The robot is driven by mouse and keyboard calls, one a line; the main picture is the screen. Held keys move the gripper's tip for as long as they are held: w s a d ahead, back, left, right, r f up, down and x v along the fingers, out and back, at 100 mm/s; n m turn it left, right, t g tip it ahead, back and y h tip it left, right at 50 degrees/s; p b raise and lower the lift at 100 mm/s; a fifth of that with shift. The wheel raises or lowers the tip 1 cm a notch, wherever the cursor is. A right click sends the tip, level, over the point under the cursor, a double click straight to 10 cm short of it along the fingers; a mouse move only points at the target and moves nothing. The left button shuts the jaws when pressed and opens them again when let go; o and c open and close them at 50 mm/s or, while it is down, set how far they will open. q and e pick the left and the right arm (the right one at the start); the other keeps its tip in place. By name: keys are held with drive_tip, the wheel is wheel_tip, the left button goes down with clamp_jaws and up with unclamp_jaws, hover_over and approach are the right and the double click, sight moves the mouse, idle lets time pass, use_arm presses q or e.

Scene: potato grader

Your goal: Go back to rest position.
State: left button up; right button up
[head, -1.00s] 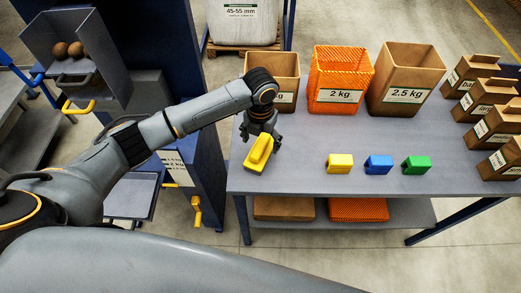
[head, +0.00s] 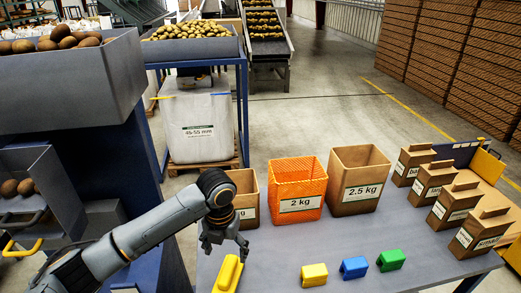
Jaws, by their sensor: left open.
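My left gripper (head: 224,246) points down above the left end of the grey table (head: 345,240). Its fingers are spread apart. A yellow block-shaped tool (head: 228,274) is just below the fingers at the table's left edge; I cannot tell whether they touch it. My right gripper is not in view.
A brown container (head: 245,195), an orange 2 kg container (head: 297,190) and a brown 2.5 kg container (head: 358,182) stand behind the gripper. Yellow (head: 314,275), blue (head: 354,267) and green (head: 391,260) blocks lie in front. Several labelled boxes (head: 450,205) line the right. The table's middle is clear.

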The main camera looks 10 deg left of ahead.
use_arm(q)
drive_tip(key=s+d+f+n+t+h, duration=0.1)
drive_tip(key=s+d+f+n+h, duration=0.2)
drive_tip(key=s+n, duration=0.35)
drive_tip(key=s+d+f+n+t, duration=0.1)
drive_tip(key=s+d+f+n, duration=0.35)
drive_tip(key=n, duration=0.35)
drive_tip(key=s+a+n+t+y, duration=0.25)
drive_tip(key=s+a+n, duration=1.1)
drive_tip(key=n, duration=0.75)
wheel_tip(320, 180, down, 28)
drive_tip(key=s+g, duration=0.2)
drive_tip(key=s, duration=0.1)
drive_tip(key=s+a+f+g, duration=0.1)
drive_tip(key=s+a+f, duration=0.1)
drive_tip(key=s+f, duration=1.2)
drive_tip(key=shift+s+a+f+m, duration=0.15)
drive_tip(key=shift+s+a+m, duration=0.2)
drive_tip(key=shift+s, duration=0.55)
